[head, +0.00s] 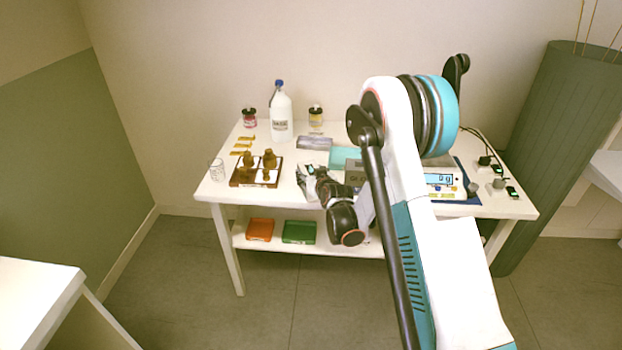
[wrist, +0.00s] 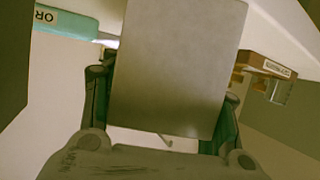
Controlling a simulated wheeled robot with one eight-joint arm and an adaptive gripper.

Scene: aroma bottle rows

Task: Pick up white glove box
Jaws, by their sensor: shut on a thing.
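My gripper (head: 308,181) is over the front middle of the white table in the head view, fingers toward the table's left part. In the wrist view, a plain pale box (wrist: 178,68) fills the space between the two dark fingers, which are shut on its sides. It hides much of what lies beyond it. In the head view, the held box is hard to make out against the white tabletop and the fingers.
A brown tray (head: 241,184) with small bottles stands left of my gripper. A teal box (head: 345,154) is behind and right. A white bottle (head: 281,114), jars and a grey block (head: 314,143) stand farther back. A scale (head: 440,180) is at right; orange and green bins are below.

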